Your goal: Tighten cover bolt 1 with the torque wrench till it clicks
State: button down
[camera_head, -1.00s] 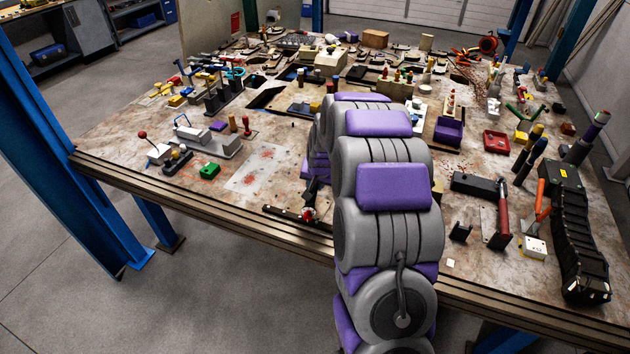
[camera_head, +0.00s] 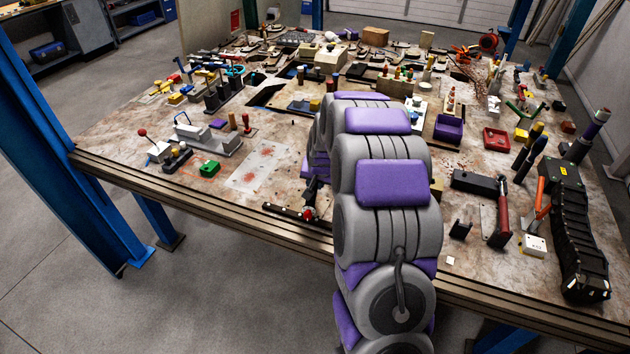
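My arm reaches over the front edge of the workbench (camera_head: 205,190) and hides much of its middle. A dark part that seems to be my gripper (camera_head: 312,190) shows just left of the arm, low over the bench; its fingertips cannot be made out. A long black bar with a red and white end (camera_head: 284,211), possibly the torque wrench, lies along the front edge under that part. Whether the gripper holds or touches it cannot be told. I cannot pick out cover bolt 1; it may be hidden or too small.
A red-stained pale sheet (camera_head: 258,165) and a green block (camera_head: 209,168) lie left of the arm. A red-handled tool (camera_head: 502,210) and a black cable chain (camera_head: 580,240) are on the right. The back is crowded with small parts. Blue posts (camera_head: 70,160) flank the bench.

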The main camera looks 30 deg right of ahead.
jog(key=shift+f, duration=0.6)
dwell(0.3)
jog(key=shift+d, duration=0.1)
jog(key=shift+s+d+n+p, duration=0.2)
jog(key=shift+d+n+p, duration=0.1)
jog(key=shift+p, duration=0.9)
dwell(0.7)
jog(key=shift+r, duration=0.1)
jog(key=shift+w+a+r+m+p, duration=0.1)
jog(key=shift+w+a+m+p, duration=0.35)
jog(key=shift+p, duration=0.3)
jog(key=shift+w+a+m+h+p, duration=0.3)
jog(key=shift+w+a+m+p, duration=0.35)
jog(key=shift+a+p, duration=0.3)
jog(key=shift+f, duration=0.2)
